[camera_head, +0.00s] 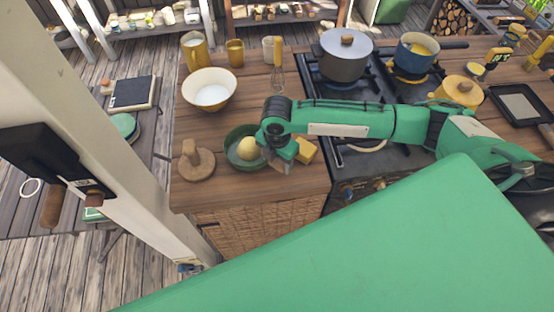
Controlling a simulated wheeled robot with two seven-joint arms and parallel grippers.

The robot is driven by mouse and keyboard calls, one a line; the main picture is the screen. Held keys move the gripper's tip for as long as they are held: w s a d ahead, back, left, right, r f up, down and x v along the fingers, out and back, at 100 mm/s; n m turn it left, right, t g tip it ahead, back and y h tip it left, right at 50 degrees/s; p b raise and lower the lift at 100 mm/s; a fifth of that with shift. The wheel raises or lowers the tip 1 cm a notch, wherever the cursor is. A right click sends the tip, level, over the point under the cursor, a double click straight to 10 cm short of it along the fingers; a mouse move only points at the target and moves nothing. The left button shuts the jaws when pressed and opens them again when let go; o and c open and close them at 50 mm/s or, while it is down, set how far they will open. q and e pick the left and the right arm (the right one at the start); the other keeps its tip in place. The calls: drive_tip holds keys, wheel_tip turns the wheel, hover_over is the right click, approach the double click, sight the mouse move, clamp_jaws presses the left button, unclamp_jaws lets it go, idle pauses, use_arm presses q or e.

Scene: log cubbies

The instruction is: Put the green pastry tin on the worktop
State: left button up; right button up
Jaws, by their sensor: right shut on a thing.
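The green pastry tin (231,160) is a round, shallow dish with a pale yellow ball (247,148) inside it. It is over the front part of the wooden worktop (225,188); I cannot tell whether it rests there or is held just above. My right gripper (278,164) points down at the tin's right side and is shut on its rim. The arm's end hides part of that rim. My left gripper is not in view.
A round wooden lid or press (194,163) stands close left of the tin. A yellow block (306,150) is close right of the gripper. A cream bowl (209,89) stands behind, and the stove (345,160) is to the right. Bare worktop lies in front.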

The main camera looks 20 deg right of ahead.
drive_tip(key=shift+f, duration=0.75)
drive_tip(key=o, duration=1.3)
drive_tip(key=shift+o, duration=0.2)
drive_tip(key=shift+r, duration=0.55)
wheel_tip(320, 180, up, 11)
drive_tip(key=b, duration=0.3)
drive_tip(key=shift+b, duration=0.3)
